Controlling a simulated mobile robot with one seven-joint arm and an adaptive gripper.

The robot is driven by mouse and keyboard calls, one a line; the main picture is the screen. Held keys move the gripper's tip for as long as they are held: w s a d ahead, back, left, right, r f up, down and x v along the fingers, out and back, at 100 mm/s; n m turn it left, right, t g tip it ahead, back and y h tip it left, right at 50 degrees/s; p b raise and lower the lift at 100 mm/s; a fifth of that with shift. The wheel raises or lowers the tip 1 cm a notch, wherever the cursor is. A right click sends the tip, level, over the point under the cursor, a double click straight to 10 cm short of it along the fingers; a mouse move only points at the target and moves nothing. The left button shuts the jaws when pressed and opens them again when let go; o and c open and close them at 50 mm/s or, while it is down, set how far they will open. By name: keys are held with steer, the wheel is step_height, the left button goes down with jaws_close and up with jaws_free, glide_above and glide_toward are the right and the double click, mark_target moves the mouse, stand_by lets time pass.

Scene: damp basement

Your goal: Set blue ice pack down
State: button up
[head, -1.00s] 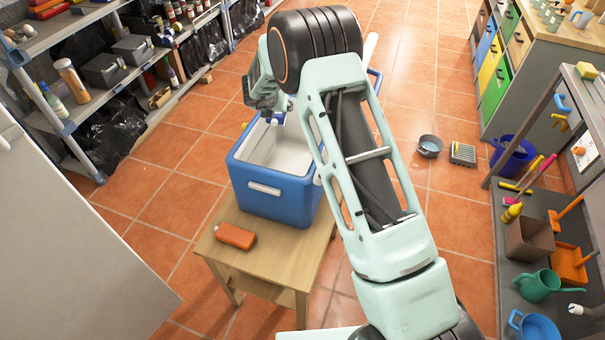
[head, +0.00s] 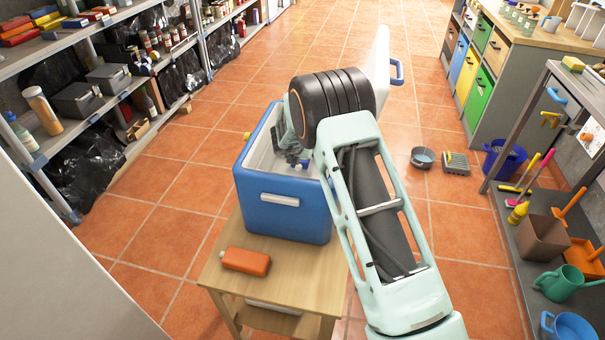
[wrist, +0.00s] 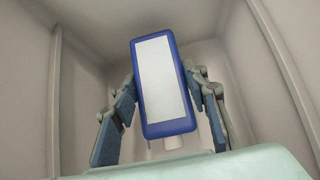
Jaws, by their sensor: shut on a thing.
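The blue ice pack (wrist: 162,82), blue-rimmed with a white face, is between the two fingers of my gripper (wrist: 163,100) in the wrist view. The fingers are shut on its sides. Pale cooler walls surround it, and I cannot tell whether it touches the floor of the cooler.
The cooler stands on a small wooden table (head: 301,269) with an orange flask-like item (head: 246,261) in front of it. The cooler's white lid (head: 377,70) is raised at the back right. Shelves (head: 62,122) stand at left, a dark rack (head: 548,215) at right.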

steer(key=shift+w+d+f+b, duration=0.1)
steer(key=shift+f+b, duration=0.45)
steer(key=shift+f, duration=2.15)
steer(key=shift+f, duration=0.1)
steer(key=shift+f, duration=0.1)
steer(key=o, duration=1.5)
steer(key=shift+r, duration=0.25)
steer(key=v, duration=1.2)
steer(key=shift+f, duration=0.1)
